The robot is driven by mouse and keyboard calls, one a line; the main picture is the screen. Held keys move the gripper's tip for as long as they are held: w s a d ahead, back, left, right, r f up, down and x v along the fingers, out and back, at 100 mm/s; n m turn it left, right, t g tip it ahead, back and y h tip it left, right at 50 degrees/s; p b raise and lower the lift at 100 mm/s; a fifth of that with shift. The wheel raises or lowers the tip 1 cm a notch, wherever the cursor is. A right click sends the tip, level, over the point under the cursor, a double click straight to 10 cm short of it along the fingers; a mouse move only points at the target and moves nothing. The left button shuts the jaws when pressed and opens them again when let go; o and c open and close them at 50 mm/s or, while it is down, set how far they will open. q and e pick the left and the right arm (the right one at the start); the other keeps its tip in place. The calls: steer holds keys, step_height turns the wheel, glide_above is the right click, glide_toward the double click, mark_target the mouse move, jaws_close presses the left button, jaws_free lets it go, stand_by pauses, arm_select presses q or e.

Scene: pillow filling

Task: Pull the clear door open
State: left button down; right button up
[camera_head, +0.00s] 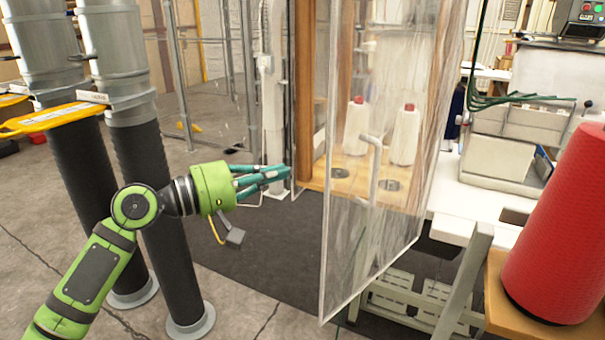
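The clear door (345,235) is a tall transparent panel in the middle of the head view. It stands ajar at an angle, its near edge out toward me, with a gap between that edge and the frame to its left. A pale bar handle (373,170) is on the panel. My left gripper (288,173), with teal fingers on a green wrist, is left of the door, near the edge of the opening and apart from the handle. Its fingers look close together and hold nothing visible; how far they are open is unclear. My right gripper is out of view.
Behind the door, white cones (405,136) with red tops stand on a wooden shelf (320,182). A large red cone (562,235) and a white table (470,205) are at right. Dark ribbed pipes (140,150) stand at left. The dark mat (265,260) before the door is clear.

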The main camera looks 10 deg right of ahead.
mark_target(336, 170)
arm_select(q)
steer(key=d+p, duration=0.6)
steer(key=d, duration=0.4)
steer(key=shift+d, duration=0.35)
steer(key=shift+w, duration=0.1)
steer(key=shift+d, duration=0.1)
